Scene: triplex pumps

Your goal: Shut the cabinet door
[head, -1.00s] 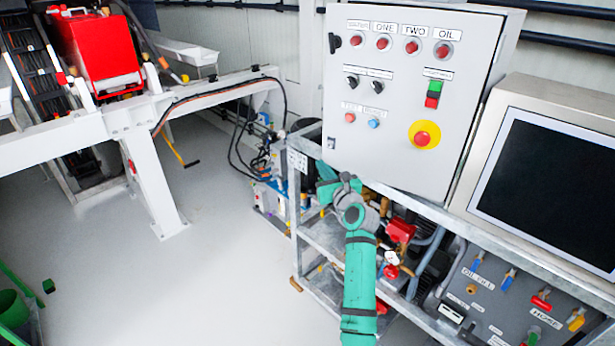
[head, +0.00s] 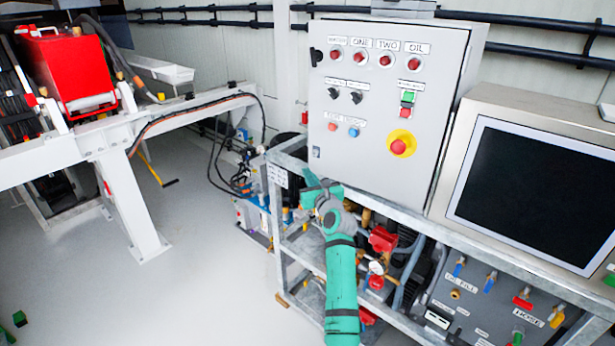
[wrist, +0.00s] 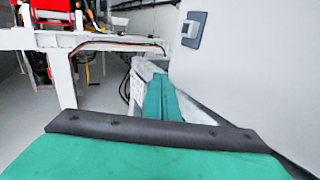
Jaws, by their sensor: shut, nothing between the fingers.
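The cabinet (head: 345,115) is a light grey box with a flat door bearing red lamps, black switches and a yellow-ringed red button. The door lies flat or nearly flat against the box; I cannot tell whether a small gap is left. A small latch (head: 316,152) sits at its lower left edge and also shows in the wrist view (wrist: 189,30). My gripper (head: 312,182) is teal, shut and empty, just below the door's lower left corner. In the wrist view my gripper's fingers (wrist: 161,95) point forward, left of the pale door surface (wrist: 255,75). Contact with the door is not clear.
A metal frame (head: 285,222) with pipes and valves stands below the cabinet. A screen (head: 535,190) stands to the right, above a valve panel (head: 490,305). A white beam structure (head: 120,190) and a red container (head: 68,70) are at left. The grey floor (head: 205,270) between is clear.

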